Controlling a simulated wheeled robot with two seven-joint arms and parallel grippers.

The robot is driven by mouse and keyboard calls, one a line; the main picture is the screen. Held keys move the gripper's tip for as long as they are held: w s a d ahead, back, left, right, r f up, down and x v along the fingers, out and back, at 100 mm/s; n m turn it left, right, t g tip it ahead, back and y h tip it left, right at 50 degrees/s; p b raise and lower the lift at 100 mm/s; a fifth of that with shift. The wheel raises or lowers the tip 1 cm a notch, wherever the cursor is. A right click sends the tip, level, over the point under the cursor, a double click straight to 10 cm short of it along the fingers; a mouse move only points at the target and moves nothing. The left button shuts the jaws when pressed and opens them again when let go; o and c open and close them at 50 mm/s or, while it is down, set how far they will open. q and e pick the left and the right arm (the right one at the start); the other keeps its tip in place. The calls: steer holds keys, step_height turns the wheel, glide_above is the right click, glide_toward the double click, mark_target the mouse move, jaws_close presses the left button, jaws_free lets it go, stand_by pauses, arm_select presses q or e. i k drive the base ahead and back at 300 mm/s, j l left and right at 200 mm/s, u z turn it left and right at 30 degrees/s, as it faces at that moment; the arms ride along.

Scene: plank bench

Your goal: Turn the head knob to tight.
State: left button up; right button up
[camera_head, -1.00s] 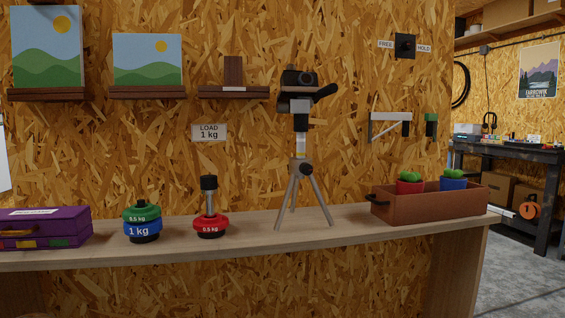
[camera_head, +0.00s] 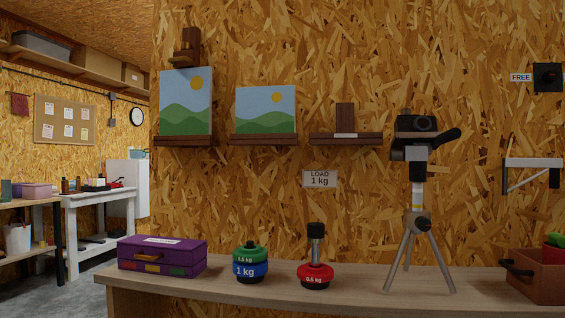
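A silver tripod (camera_head: 407,255) stands upright on the plank bench with its legs spread. A black camera (camera_head: 415,124) sits on its head, and a dark handle (camera_head: 443,138) sticks out to the right. I cannot tell which way either knob is set. Neither of my grippers is in view.
On the bench (camera_head: 215,287) are a purple case (camera_head: 162,257), a green-and-blue weight stack (camera_head: 250,265), a red weight (camera_head: 315,276) with an upright post, and a brown planter (camera_head: 537,279) cut off at right. Shelves with pictures and a bracket (camera_head: 532,162) are on the wall above.

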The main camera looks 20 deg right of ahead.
mark_target(397, 154)
steer(key=l+u, duration=0.45)
steer(key=k+l+u, duration=0.1)
steer(key=l+u, duration=0.15)
steer(key=u, duration=0.25)
steer(key=k+l+u, duration=0.1)
steer(key=l+u, duration=0.2)
steer(key=u, duration=0.15)
